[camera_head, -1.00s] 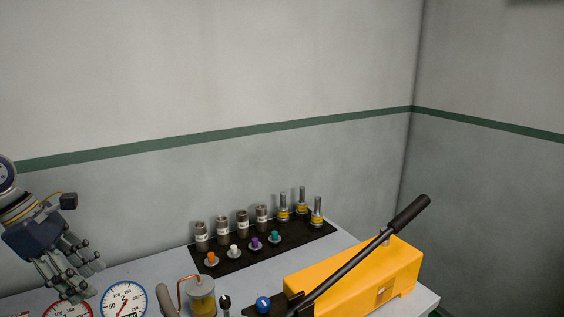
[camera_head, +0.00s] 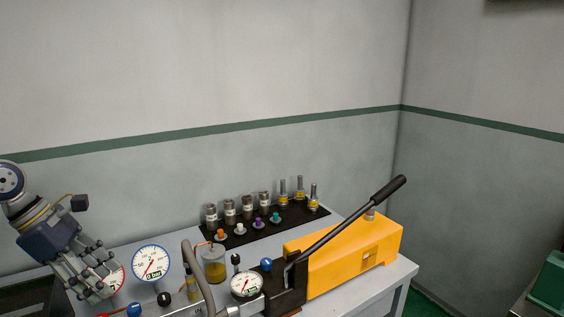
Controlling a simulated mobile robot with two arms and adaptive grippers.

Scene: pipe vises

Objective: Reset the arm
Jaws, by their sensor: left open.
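My left gripper (camera_head: 98,280) is at the lower left of the head view, in front of a red-rimmed gauge that it partly hides. Its fingers are spread and open, and I see nothing held between them. My right gripper is out of view. A yellow hand pump (camera_head: 350,258) with a long black lever (camera_head: 345,219) stands on the grey table (camera_head: 372,290) at the right. The lever slants up to the right.
A blue-rimmed gauge (camera_head: 151,263), a smaller gauge (camera_head: 246,285) and an amber liquid cup (camera_head: 214,265) stand near the gripper and pump. A black mat (camera_head: 290,216) with several cylinders and coloured knobs lies at the back. A green box (camera_head: 550,282) is at the far right.

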